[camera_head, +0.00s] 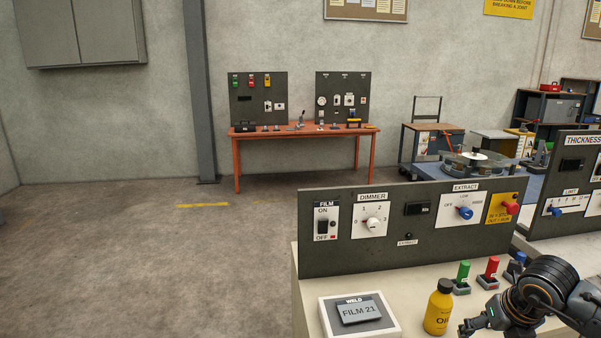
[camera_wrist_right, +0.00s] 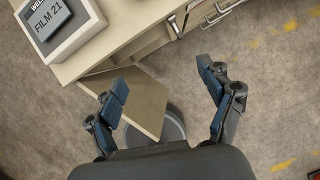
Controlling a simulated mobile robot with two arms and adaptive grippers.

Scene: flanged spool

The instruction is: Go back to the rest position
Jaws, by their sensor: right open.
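My right gripper (camera_wrist_right: 165,95) is open in the right wrist view. In the head view my right arm (camera_head: 535,290) comes in at the lower right, beside the yellow oil bottle (camera_head: 439,308), and the fingertips are only partly in frame. My left gripper does not show in either view.
A pale bench (camera_head: 308,296) carries a dark control panel (camera_head: 343,257), a FILM 21 box (camera_head: 360,314), and green (camera_head: 463,274) and red (camera_head: 490,271) levers. The floor (camera_head: 150,270) on the left is clear. An orange table (camera_head: 305,133) stands far back.

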